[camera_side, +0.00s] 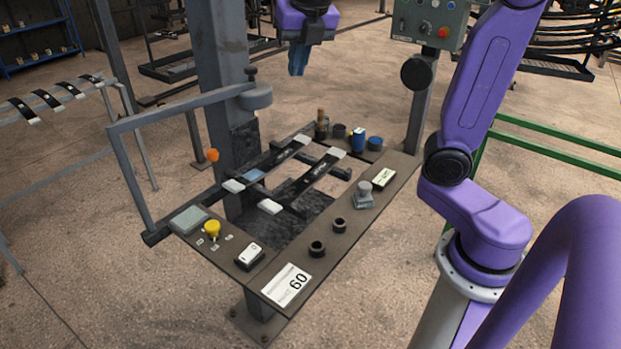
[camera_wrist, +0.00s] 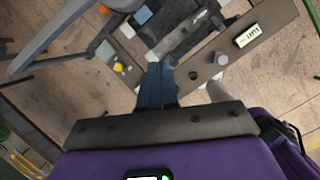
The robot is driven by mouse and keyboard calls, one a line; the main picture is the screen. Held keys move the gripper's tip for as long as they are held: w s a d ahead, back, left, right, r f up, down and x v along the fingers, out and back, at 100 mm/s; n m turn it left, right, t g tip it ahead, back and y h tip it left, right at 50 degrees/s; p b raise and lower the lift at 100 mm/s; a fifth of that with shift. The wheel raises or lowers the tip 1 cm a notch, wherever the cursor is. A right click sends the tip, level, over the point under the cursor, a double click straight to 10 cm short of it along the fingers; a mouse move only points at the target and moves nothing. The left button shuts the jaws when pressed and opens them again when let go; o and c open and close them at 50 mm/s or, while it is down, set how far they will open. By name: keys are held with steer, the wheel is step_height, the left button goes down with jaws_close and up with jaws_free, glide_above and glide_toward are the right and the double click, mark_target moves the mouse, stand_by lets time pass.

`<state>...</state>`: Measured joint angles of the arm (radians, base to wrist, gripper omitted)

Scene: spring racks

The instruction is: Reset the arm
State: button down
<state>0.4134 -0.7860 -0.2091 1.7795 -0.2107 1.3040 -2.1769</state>
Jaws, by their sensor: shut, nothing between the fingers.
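My gripper (camera_side: 298,60) hangs high above the far side of the work stand in the side view, fingers pointing down. Its blue fingers also show in the wrist view (camera_wrist: 157,88), pressed together with nothing between them. It touches nothing. Below it is the dark work stand (camera_side: 290,275), with two black leaf springs lying across it: one at the left (camera_side: 268,162) and one at the right (camera_side: 312,182), both with pale ends. My purple arm stands at the right of the side view.
A grey post (camera_side: 222,75) rises beside the stand, with a bent grey bar (camera_side: 165,118) at its left. A control box (camera_side: 430,22) stands behind.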

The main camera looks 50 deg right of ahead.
steer(key=s+a+f+m+g, duration=0.1)
steer(key=s+a+f+m, duration=0.1)
steer(key=s+f+m, duration=0.6)
steer(key=s+a+f+m+g+y, duration=0.1)
steer(key=s+a+f+m+g, duration=0.1)
steer(key=s+f+m, duration=0.7)
steer(key=s+f, duration=0.1)
steer(key=s, duration=0.6)
